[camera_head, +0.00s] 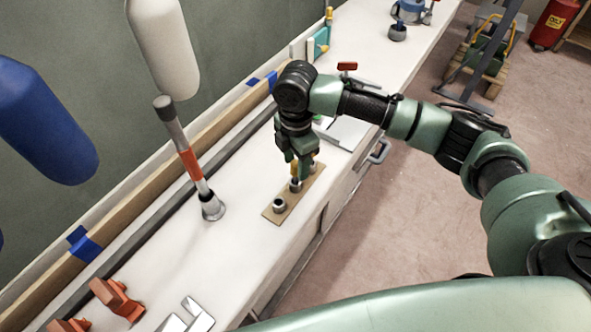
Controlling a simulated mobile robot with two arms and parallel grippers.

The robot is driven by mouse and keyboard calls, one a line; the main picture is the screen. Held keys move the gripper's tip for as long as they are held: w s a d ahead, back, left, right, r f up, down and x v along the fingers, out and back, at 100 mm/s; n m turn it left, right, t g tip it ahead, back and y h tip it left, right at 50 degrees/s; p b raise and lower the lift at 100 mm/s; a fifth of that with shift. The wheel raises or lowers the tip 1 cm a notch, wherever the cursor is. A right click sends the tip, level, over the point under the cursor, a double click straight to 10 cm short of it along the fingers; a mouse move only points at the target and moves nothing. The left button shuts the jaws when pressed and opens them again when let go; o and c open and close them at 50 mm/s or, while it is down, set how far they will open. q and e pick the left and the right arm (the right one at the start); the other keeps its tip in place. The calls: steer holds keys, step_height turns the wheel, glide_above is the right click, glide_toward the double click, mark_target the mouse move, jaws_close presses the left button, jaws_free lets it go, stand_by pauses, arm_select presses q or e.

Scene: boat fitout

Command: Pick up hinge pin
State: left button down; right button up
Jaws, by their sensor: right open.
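A tan wooden board (283,212) lies on the white counter. A small dark metal ring or socket (279,203) stands on its near end. Farther along the board a slim pin-like piece with a yellowish upper part (295,170) stands upright over another metal socket (295,186); it looks like the hinge pin. My right gripper (304,166) points down over the far part of the board, with its open fingers close around or beside this piece. The fingers partly hide it, and I cannot tell if they touch it. My left gripper is out of view.
An orange-and-grey tool (190,160) stands upright on the counter left of the board. Orange clamps (117,299) lie at the near left. White and blue fenders (163,45) hang above the counter. A drawer handle (379,152) juts from the counter front.

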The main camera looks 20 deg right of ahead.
jaws_close()
